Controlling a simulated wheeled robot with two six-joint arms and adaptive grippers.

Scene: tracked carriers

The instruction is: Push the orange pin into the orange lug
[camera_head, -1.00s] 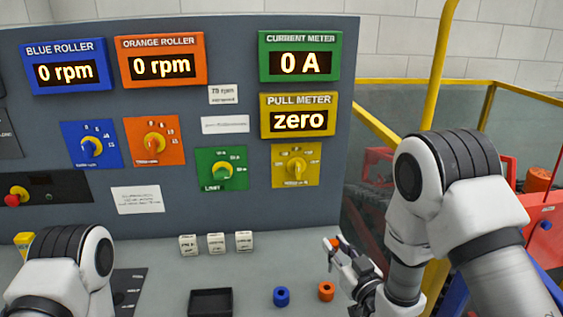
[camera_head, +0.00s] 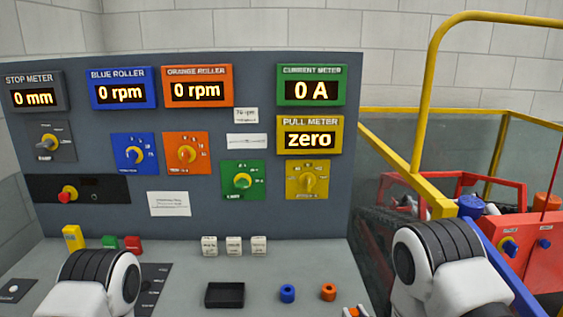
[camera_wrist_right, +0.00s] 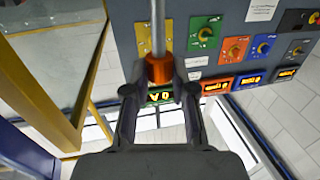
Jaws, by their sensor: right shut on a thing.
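My right gripper (camera_wrist_right: 160,92) is shut on the orange pin. The pin's orange collar (camera_wrist_right: 160,69) sits between the fingertips in the right wrist view, and its grey metal shaft (camera_wrist_right: 157,25) runs to the top edge. In the head view only a small part of this gripper (camera_head: 355,312) shows at the bottom edge. An orange ring (camera_head: 328,292) with a dark hole lies on the desk, left of the gripper; I cannot tell whether it is the orange lug. The pin is apart from the ring. My left gripper is out of view.
A blue ring (camera_head: 287,293) and a black tray (camera_head: 225,294) are on the desk. The control panel (camera_head: 215,225) stands behind. A yellow rail (camera_head: 405,178) and a red carrier (camera_head: 530,235) with an orange cylinder (camera_head: 547,200) and a blue cylinder (camera_head: 471,207) are right.

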